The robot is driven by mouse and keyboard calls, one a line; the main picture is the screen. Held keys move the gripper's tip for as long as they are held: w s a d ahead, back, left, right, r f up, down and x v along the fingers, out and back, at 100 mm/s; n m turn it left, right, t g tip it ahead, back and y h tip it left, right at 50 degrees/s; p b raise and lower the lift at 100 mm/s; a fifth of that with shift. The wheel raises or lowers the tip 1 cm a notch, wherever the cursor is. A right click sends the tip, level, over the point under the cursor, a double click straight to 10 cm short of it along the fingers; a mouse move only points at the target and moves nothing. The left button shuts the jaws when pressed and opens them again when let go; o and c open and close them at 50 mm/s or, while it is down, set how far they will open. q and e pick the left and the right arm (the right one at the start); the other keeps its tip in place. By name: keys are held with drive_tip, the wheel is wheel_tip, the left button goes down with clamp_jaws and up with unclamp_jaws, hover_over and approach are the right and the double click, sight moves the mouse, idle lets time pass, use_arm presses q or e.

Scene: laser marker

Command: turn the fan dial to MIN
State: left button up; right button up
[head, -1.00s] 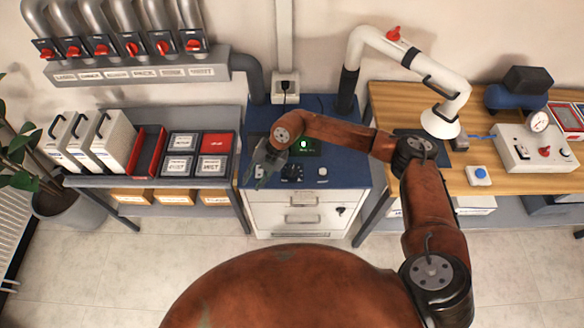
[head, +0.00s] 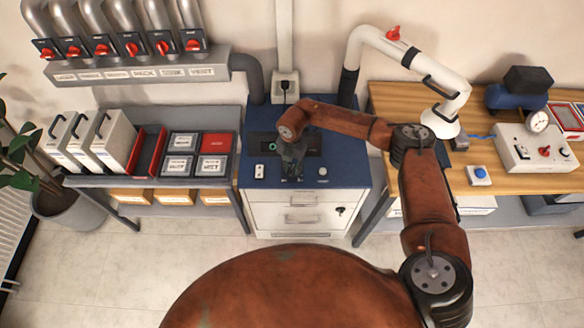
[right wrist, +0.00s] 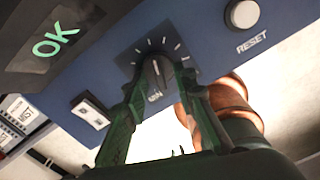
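The fan dial (right wrist: 158,72) is a dark round knob on the blue panel in the right wrist view, with pale tick marks around its far side. The MIN label (right wrist: 154,97) shows at its near side. A pale pointer line on the knob points away from the label, toward the ticks. My right gripper (right wrist: 160,75) has its two green fingers apart, one on each side of the knob; I cannot tell whether they touch it. In the head view my right gripper (head: 292,168) hangs over the dial and mostly hides it. My left gripper is not in view.
A white rocker switch (right wrist: 91,110) is left of the dial and a RESET button (right wrist: 242,14) is to its right. A dark display (right wrist: 60,40) reads OK. A shelf with card trays (head: 180,165) stands left; a wooden bench (head: 500,180) stands right.

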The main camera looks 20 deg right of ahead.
clamp_jaws()
idle(0.3)
drive_tip(key=shift+n, duration=0.3)
